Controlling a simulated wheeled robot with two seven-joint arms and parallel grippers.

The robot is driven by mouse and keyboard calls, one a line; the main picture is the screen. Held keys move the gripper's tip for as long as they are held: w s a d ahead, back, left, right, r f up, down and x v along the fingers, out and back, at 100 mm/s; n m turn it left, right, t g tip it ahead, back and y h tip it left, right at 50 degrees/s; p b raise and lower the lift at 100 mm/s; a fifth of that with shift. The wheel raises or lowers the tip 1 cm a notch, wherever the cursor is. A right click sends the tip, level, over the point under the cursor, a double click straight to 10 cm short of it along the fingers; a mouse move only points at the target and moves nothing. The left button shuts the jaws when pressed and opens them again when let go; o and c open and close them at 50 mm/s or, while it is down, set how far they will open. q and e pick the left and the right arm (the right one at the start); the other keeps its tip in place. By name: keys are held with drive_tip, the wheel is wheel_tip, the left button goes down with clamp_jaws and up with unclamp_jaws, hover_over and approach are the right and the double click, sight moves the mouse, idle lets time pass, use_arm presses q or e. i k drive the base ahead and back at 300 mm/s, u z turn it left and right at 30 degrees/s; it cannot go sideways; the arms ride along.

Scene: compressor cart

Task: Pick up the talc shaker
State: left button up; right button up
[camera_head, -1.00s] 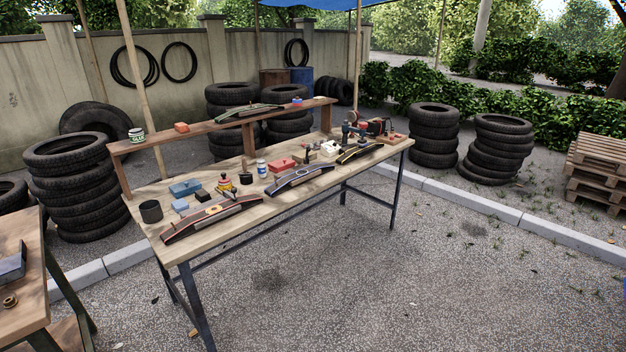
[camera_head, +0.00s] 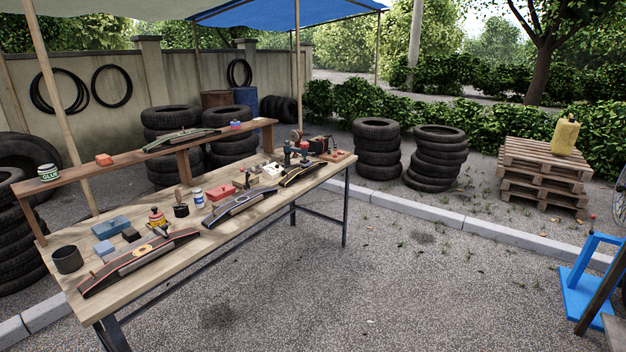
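I cannot tell for sure which thing is the talc shaker. A small white and blue container (camera_head: 198,198) stands upright on the wooden workbench (camera_head: 165,277), left of a red box (camera_head: 219,192). Neither of my grippers is in view.
Long dark curved pieces (camera_head: 139,262) lie along the bench's front. A raised shelf (camera_head: 120,161) holds a glue tub (camera_head: 48,172). Tire stacks (camera_head: 376,150) and pallets (camera_head: 545,173) stand behind. A blue stand (camera_head: 583,285) is at the right. The gravel in front of the bench is open.

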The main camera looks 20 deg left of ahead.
sight(197, 193)
drive_tip(key=z, duration=0.25)
drive_tip(key=i, duration=2.2)
drive_tip(key=u, duration=0.25)
drive_tip(key=i, duration=1.35)
drive_tip(key=u, duration=0.7)
